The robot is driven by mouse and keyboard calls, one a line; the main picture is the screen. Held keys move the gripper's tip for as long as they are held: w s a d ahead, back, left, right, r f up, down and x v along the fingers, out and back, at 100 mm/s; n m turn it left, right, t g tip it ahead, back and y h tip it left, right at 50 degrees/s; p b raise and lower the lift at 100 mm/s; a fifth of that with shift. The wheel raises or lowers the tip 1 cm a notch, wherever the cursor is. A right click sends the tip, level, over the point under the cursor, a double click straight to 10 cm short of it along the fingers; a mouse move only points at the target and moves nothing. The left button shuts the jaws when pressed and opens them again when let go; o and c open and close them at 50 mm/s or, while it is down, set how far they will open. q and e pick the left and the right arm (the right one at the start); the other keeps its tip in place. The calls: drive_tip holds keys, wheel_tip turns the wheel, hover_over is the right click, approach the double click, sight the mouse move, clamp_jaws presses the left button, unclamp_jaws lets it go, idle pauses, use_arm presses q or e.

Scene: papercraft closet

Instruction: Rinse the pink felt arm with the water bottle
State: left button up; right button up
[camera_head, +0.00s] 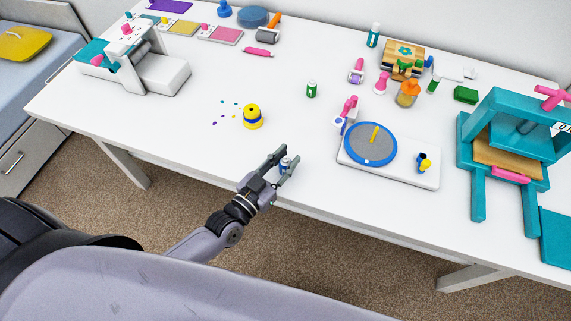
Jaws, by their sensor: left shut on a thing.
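My left gripper (287,158) is at the front edge of the white table, fingers pointing away from me. It is shut on a small white-and-blue thing (285,163), perhaps the water bottle; the fingers hide much of it. Several pink parts could be the pink felt arm, and I cannot tell which: a pink piece (349,106) by the turntable, a pink-topped piece (381,84) behind it and a pink roller (258,52) farther back. All are apart from the gripper. My right gripper is not in view.
A blue turntable (370,157) with a yellow bar on a white base lies right of the gripper. A teal press (478,130) stands at the far right. The table's left-middle is mostly clear.

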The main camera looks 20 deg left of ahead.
sight(285, 157)
use_arm(q)
drive_tip(key=shift+c, duration=0.8)
drive_tip(key=shift+r, duration=0.45)
wheel_tip(285, 157, up, 19)
drive_tip(key=p, duration=0.3)
drive_tip(key=o, duration=0.3)
clamp_jaws()
